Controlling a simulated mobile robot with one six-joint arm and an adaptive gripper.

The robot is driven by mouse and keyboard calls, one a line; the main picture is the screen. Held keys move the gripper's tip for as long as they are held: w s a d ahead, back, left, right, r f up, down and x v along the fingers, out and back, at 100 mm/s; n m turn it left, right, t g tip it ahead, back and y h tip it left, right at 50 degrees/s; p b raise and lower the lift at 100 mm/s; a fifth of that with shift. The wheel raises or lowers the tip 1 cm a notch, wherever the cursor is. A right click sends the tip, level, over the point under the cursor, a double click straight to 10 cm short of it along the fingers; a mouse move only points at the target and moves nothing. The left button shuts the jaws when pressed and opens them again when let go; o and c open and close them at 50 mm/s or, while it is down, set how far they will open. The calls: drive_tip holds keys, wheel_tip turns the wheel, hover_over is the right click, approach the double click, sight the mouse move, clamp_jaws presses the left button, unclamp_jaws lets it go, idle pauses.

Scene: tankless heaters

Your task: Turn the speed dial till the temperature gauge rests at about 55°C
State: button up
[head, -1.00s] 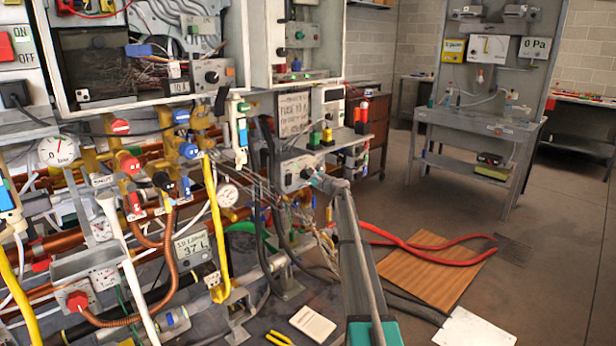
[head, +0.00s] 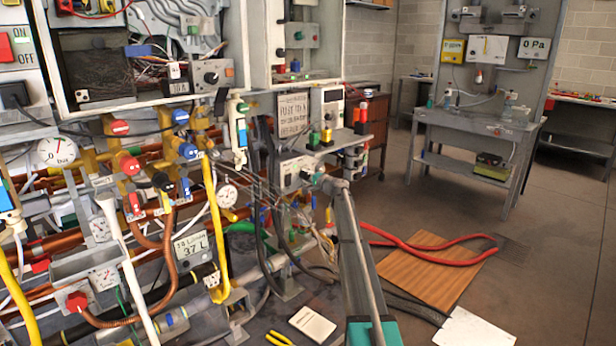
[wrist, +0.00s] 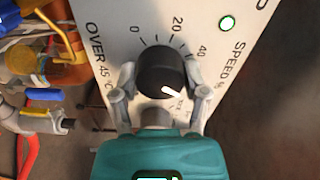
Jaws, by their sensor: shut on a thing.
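The speed dial (wrist: 158,74) is a black round knob with a white pointer line aimed to the lower right, past the 40 mark. It sits on a pale panel (wrist: 110,40) printed "SPEED %" and "OVER 45 °C". My gripper (wrist: 160,84) is shut on the dial, one grey finger on each side. In the head view, my gripper (head: 318,181) is at the front of a small grey control box (head: 290,170). Several round white gauges show, one by the yellow hose (head: 228,195). Which one is the temperature gauge, and its reading, I cannot tell.
Pipes, valves and hoses crowd the left side. A grey workbench (head: 480,125) stands at the back right. A red hose (head: 440,247) and brown board (head: 430,268) lie on the floor. Floor to the right is clear.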

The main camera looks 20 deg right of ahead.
drive_tip(key=shift+n, duration=0.5)
drive_tip(key=o, duration=1.1)
drive_tip(key=shift+o, duration=0.2)
drive_tip(key=shift+s, duration=0.1)
drive_tip(key=v, duration=1.2)
